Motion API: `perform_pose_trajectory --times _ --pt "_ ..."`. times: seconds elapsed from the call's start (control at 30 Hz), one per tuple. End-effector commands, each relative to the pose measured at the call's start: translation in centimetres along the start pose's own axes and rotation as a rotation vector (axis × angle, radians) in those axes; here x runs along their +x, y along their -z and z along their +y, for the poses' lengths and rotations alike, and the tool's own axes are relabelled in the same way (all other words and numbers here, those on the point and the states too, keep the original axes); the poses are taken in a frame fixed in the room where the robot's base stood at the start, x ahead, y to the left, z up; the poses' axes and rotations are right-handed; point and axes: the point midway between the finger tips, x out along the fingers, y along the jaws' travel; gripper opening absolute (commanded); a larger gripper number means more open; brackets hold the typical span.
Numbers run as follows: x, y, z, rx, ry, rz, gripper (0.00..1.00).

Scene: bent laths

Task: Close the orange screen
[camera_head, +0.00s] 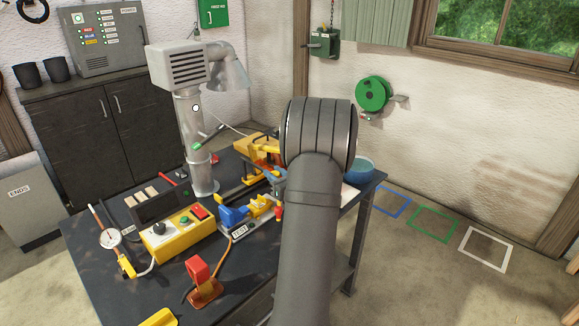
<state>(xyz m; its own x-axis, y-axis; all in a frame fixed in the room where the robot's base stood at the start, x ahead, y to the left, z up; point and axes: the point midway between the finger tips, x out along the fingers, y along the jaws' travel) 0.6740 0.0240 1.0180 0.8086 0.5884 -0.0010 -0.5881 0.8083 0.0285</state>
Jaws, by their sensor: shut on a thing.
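No orange screen can be made out for certain. A yellow-orange piece (258,146) shows at the back of the bench, just left of my arm, and it may be part of the screen. My arm's thick grey link rises through the middle of the view and covers what lies behind it. My gripper is hidden behind this link, so neither its fingers nor anything they hold can be seen.
The dark bench (100,275) carries a yellow control box (172,238), a blue clamp-like device (235,214), a red block on a brown base (200,274) and a dial gauge (110,239). A grey extractor column (190,120) stands behind. A blue bowl (360,169) sits right of my arm.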

Motion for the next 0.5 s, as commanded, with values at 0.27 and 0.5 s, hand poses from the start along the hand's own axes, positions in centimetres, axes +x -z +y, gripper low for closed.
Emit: perform_pose_trajectory --times 0.27,0.5 --pt "-1.1 0.1 7.5 0.001 -0.004 -0.002 0.00" --pt "-1.7 0.2 10.9 -0.001 -0.003 -0.002 0.00"
